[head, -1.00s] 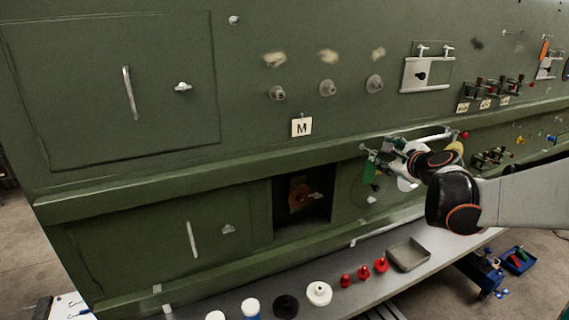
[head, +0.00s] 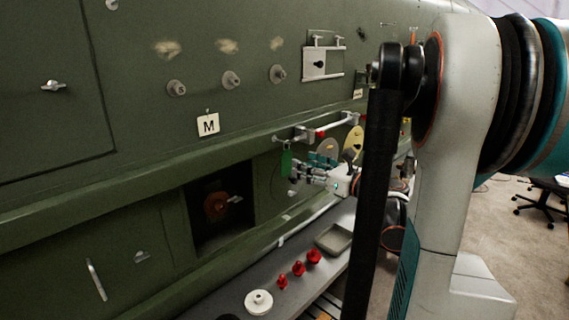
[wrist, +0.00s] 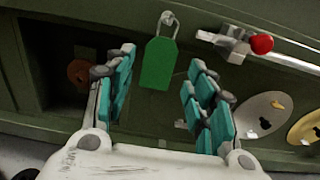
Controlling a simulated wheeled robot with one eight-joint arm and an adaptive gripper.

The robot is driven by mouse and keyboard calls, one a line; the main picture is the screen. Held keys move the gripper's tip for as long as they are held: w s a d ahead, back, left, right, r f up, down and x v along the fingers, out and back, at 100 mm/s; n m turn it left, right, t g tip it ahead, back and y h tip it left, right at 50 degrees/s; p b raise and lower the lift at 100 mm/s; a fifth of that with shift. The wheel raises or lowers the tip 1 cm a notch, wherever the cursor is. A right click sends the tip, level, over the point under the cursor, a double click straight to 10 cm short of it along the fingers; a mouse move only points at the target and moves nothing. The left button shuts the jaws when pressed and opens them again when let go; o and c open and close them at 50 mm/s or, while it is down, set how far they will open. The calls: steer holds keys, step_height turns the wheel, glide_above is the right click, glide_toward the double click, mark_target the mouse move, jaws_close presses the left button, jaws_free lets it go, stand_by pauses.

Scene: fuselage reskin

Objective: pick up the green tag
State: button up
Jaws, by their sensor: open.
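The green tag (wrist: 158,62) hangs by a metal loop from a small hook on the green panel in the wrist view. In the head view the green tag (head: 286,162) hangs just below the ledge, at the left end of a silver rail. My gripper (wrist: 160,85) is open, with its teal-padded fingers spread to the left and right of the tag. Nothing is between the pads near the palm. In the head view my gripper (head: 312,170) is side-on to the panel, close to the tag. I cannot tell the exact gap in depth.
A silver rail with a red knob (wrist: 262,43) lies right of the tag. Discs (wrist: 262,115) hang beyond the right finger. A dark opening (head: 220,208) is at left. Below, a shelf holds red pieces (head: 298,268) and a grey tray (head: 334,238).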

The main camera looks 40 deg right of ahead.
mark_target(287, 155)
steer(key=w, duration=0.3)
steer(key=shift+w+a, duration=0.15)
steer(key=shift+w, duration=0.15)
steer(key=shift+w+a+r, duration=0.1)
steer(key=shift+w+r, duration=0.05)
steer(key=shift+w, duration=1.2)
steer(key=shift+w+r, duration=0.15)
steer(key=shift+w, duration=1.15)
steer(key=shift+s, duration=0.1)
steer(key=c, duration=0.6)
